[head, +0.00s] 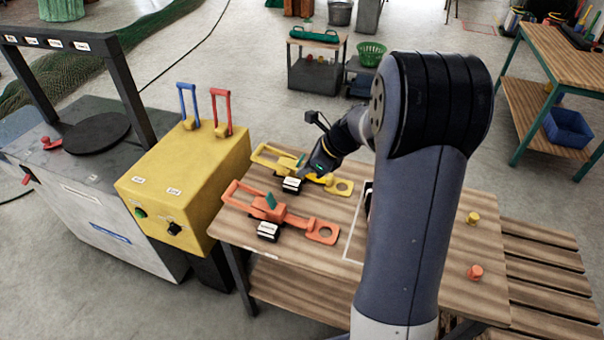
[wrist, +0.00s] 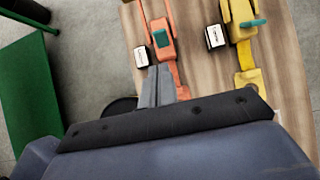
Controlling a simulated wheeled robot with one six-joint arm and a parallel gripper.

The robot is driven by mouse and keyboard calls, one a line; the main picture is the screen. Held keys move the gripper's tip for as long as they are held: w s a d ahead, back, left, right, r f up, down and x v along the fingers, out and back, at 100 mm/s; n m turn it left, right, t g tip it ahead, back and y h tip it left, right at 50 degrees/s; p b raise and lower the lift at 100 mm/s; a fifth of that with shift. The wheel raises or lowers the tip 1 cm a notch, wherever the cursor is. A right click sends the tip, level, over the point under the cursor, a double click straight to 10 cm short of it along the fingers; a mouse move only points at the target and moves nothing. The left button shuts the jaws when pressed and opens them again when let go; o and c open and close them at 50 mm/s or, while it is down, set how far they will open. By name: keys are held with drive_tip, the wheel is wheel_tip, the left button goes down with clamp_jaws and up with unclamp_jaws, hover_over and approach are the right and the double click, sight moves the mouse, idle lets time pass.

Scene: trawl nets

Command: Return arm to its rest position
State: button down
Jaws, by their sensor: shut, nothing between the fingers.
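My arm reaches over the wooden bench (head: 330,270) in the head view, bent at a large dark joint. My gripper (head: 314,176) is above the bench by the yellow tool (head: 268,158); in the wrist view its grey fingers (wrist: 160,72) are together with nothing between them. The orange tool (head: 290,218) lies nearer the front of the bench. In the wrist view the fingers overlap the orange tool (wrist: 160,35), and the yellow tool (wrist: 242,40) is to the right. My arm hides part of the bench.
A yellow control box (head: 190,165) with a blue and a red lever stands left of the bench. A yellow knob (head: 473,218) and a red knob (head: 475,271) are on the bench's right part. A slatted pallet (head: 550,285) lies to the right.

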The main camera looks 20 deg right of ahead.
drive_tip(key=shift+f, duration=0.1)
idle(0.4)
approach(272, 199)
drive_tip(key=b+x, duration=0.1)
drive_tip(key=x, duration=0.3)
drive_tip(key=shift+f+b, duration=0.25)
drive_tip(key=shift+b, duration=0.15)
drive_tip(key=d+f+t+y+b, duration=0.1)
drive_tip(key=b, duration=0.4)
drive_tip(key=s+d+f+t+y+b, duration=0.1)
drive_tip(key=y+b, duration=0.1)
drive_tip(key=b, duration=0.3)
drive_tip(key=s+d+f+t+y+b, duration=0.1)
drive_tip(key=y+b, duration=0.1)
drive_tip(key=b, duration=0.3)
drive_tip(key=shift+s+f, duration=0.1)
drive_tip(key=shift+f, duration=0.15)
drive_tip(key=shift+d+r+t+b, duration=0.15)
drive_tip(key=shift+t+b, duration=0.15)
drive_tip(key=shift+b, duration=0.15)
